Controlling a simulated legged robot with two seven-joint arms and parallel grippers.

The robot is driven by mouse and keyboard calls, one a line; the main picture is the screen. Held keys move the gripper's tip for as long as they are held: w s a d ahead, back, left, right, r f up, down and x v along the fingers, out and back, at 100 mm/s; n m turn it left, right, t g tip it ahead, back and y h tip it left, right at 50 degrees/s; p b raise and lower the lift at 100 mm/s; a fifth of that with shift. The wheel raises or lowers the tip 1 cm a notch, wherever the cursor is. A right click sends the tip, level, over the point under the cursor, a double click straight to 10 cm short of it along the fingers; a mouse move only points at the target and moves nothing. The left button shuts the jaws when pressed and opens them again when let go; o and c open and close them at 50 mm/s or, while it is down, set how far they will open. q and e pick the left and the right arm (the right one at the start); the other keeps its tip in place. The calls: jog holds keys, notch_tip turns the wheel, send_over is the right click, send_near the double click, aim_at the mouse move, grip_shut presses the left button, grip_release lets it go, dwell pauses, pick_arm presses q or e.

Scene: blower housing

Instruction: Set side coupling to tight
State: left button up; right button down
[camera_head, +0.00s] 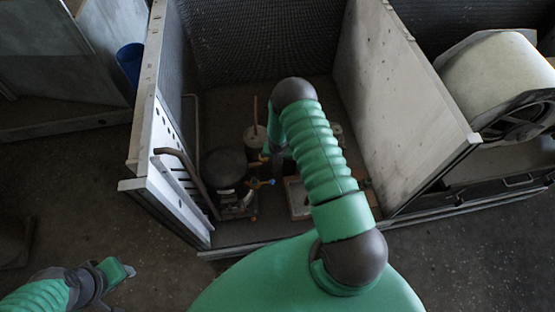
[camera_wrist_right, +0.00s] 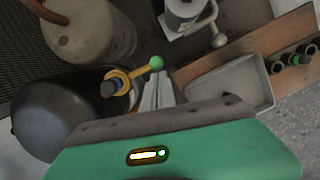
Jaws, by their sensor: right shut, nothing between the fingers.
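A yellow lever with a green ball end (camera_wrist_right: 157,63) sits on a yellow collar around a dark fitting (camera_wrist_right: 110,88) in the right wrist view. It is beside a dark round tank (camera_wrist_right: 60,115). I cannot tell for sure that this is the side coupling. My right gripper (camera_wrist_right: 155,92) is shut and empty, its fingertips close below the green ball; I cannot tell whether they touch. In the head view my right arm reaches into the housing and hides much of this area. My left gripper (camera_head: 118,272) is at the lower left, outside the housing; its jaws are unclear.
The housing has a perforated left wall (camera_head: 170,160) and a plain right panel (camera_head: 395,90). The dark tank (camera_head: 225,168) stands inside. A pale tray (camera_wrist_right: 230,85), a grey ball-ended lever (camera_wrist_right: 218,40) and a beige canister (camera_wrist_right: 90,30) are close by. A white drum (camera_head: 495,80) stands right.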

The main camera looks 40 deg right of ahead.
jog(key=shift+w+d, duration=0.15)
jog(key=shift+d, duration=0.1)
jog(key=shift+w+d+r, duration=0.1)
jog(key=shift+d, duration=0.05)
dwell(0.4)
